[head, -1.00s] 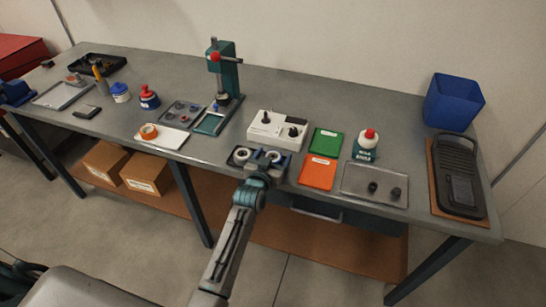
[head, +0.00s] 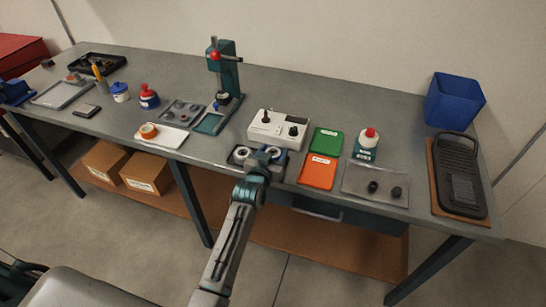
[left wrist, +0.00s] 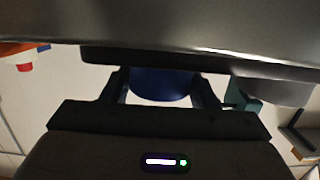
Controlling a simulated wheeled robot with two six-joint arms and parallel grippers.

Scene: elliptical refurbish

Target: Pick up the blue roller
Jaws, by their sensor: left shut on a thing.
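My left gripper (head: 262,160) is at the front edge of the workbench, below the white tester box in the head view. In the left wrist view, a dark blue rounded thing (left wrist: 160,86), which looks like the blue roller, sits between its two fingers. The gripper is shut on it. Most of the roller is hidden behind a dark band and a grey surface across the top of that view. In the head view I cannot make the roller out behind the gripper. My right gripper is not in view.
A white box with black knobs (head: 276,129) stands just behind the gripper. Green (head: 326,141) and orange (head: 318,171) trays and a clear tray with dark parts (head: 358,192) lie to the right. A teal press (head: 228,78) stands at the back. A blue bin (head: 453,102) is at far right.

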